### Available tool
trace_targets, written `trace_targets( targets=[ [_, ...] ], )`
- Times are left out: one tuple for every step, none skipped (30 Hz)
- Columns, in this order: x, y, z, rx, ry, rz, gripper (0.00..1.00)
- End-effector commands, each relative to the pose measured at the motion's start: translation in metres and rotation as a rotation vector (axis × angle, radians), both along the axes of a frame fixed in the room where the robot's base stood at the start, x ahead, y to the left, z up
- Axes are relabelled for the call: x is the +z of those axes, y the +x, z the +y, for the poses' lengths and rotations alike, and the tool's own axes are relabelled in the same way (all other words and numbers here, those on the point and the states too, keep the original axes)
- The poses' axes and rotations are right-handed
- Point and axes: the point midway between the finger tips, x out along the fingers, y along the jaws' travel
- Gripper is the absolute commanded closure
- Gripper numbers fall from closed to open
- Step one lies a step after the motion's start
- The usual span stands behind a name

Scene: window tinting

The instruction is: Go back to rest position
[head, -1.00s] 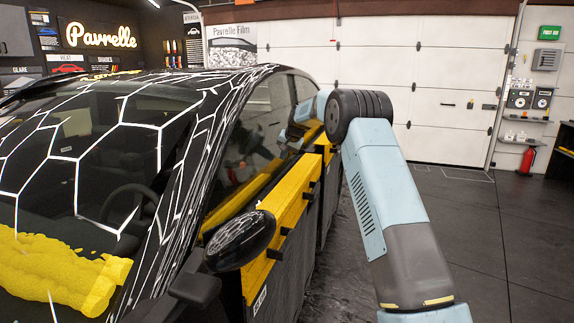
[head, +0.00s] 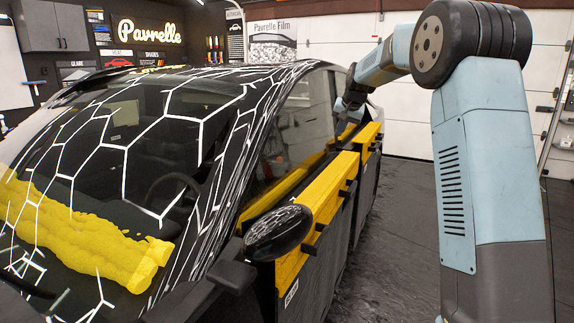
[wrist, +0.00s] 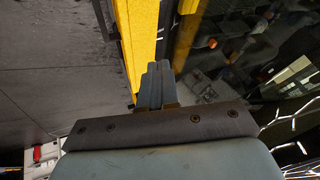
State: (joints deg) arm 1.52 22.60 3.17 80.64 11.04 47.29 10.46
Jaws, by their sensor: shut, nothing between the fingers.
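My gripper (head: 346,110) is at the end of my arm, beside the side window of the black car (head: 200,115) with white hexagon lines. In the wrist view its two fingers (wrist: 157,68) lie together with nothing held. They point along the yellow strip (wrist: 139,40) below the window glass (wrist: 235,55). In the head view the gripper is small and partly dark against the car, so I cannot tell whether it touches the glass or the strip.
The side mirror (head: 278,232) juts out from the car. Yellow-topped dark covers (head: 322,255) hang along its side. Dark floor (head: 400,215) is open to the right, before a white garage door (head: 397,100).

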Motion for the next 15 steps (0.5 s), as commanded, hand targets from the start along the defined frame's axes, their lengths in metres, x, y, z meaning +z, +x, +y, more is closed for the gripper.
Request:
trace_targets(
  targets=[
    [0.011, -0.018, -0.001, 0.006, -0.011, -0.003, 1.00],
    [0.016, -0.028, -0.002, 0.010, -0.018, -0.004, 1.00],
    [0.022, -0.041, -0.003, 0.015, -0.026, -0.004, 1.00],
    [0.026, -0.052, -0.003, 0.018, -0.032, -0.004, 1.00],
    [0.030, -0.061, -0.004, 0.022, -0.038, -0.005, 1.00],
    [0.035, -0.075, -0.005, 0.027, -0.048, -0.005, 1.00],
    [0.039, -0.086, -0.006, 0.031, -0.055, -0.005, 1.00],
    [0.042, -0.096, -0.007, 0.035, -0.062, -0.005, 1.00],
    [0.046, -0.110, -0.008, 0.039, -0.070, -0.006, 1.00],
    [0.049, -0.120, -0.008, 0.043, -0.076, -0.005, 1.00],
    [0.051, -0.131, -0.009, 0.046, -0.082, -0.006, 1.00],
    [0.055, -0.146, -0.010, 0.050, -0.090, -0.006, 1.00],
    [0.057, -0.156, -0.011, 0.054, -0.095, -0.006, 1.00],
    [0.058, -0.167, -0.012, 0.058, -0.102, -0.006, 1.00],
    [0.060, -0.181, -0.013, 0.063, -0.111, -0.005, 1.00]
  ],
)
